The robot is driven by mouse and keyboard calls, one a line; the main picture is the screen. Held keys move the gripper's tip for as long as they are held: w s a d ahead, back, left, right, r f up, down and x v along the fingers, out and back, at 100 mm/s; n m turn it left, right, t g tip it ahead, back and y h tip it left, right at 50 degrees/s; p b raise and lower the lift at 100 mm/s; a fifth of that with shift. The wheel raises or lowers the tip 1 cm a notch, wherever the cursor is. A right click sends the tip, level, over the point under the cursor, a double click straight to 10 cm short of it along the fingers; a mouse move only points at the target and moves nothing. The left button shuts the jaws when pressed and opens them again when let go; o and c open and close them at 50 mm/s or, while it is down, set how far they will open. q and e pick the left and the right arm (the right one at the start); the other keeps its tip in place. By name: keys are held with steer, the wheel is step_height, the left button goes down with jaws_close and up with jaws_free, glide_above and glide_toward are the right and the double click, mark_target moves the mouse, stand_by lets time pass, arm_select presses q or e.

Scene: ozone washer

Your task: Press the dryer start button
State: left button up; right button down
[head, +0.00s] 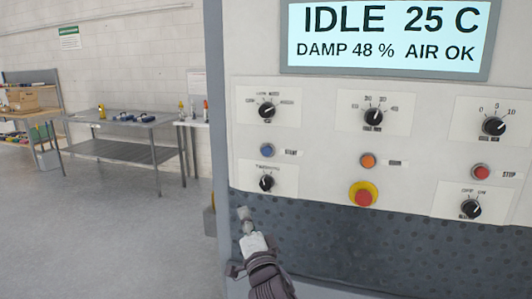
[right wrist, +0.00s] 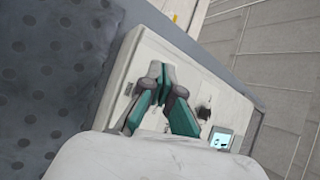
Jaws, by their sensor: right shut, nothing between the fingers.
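The dryer's white control panel (head: 320,165) fills the right half of the head view. A blue button (head: 266,150) labelled START sits at its left, between two black knobs. My right gripper (head: 244,213) is below this button and slightly left of it, in front of the dark dimpled strip, and looks apart from the button. It is shut and empty. In the right wrist view its teal and grey fingers (right wrist: 162,72) come together over the white panel (right wrist: 148,48); the blue button cannot be made out there. My left gripper is not in view.
Nearby are an orange button (head: 367,160), a red-on-yellow emergency stop (head: 363,194), a red STOP button (head: 481,172) and several knobs. The display (head: 388,35) above reads IDLE, 25 C. A metal table (head: 125,122) stands left; the floor (head: 100,230) before it is clear.

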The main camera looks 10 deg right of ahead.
mark_target(267, 151)
steer(key=s+r+m+t, duration=0.2)
steer(key=s+r+t, duration=0.1)
steer(key=r, duration=1)
steer(key=shift+s+d+m+h, duration=0.25)
steer(key=shift+s+m+h, duration=0.05)
steer(key=shift+m, duration=0.1)
steer(key=shift+w+d, duration=0.1)
steer(key=shift+w, duration=0.05)
steer(key=shift+w+d+b, duration=0.25)
steer(key=shift+w+d, duration=0.5)
steer(key=shift+w, duration=0.45)
steer(key=shift+w+d+b, duration=0.3)
steer(key=shift+w+d, duration=0.45)
steer(key=shift+w, duration=0.5)
steer(key=shift+w+d+b, duration=0.25)
steer(key=shift+w+d, duration=0.5)
steer(key=shift+w, duration=0.45)
steer(key=shift+w, duration=0.1)
steer(key=shift+w+d, duration=0.2)
steer(key=shift+w, duration=0.05)
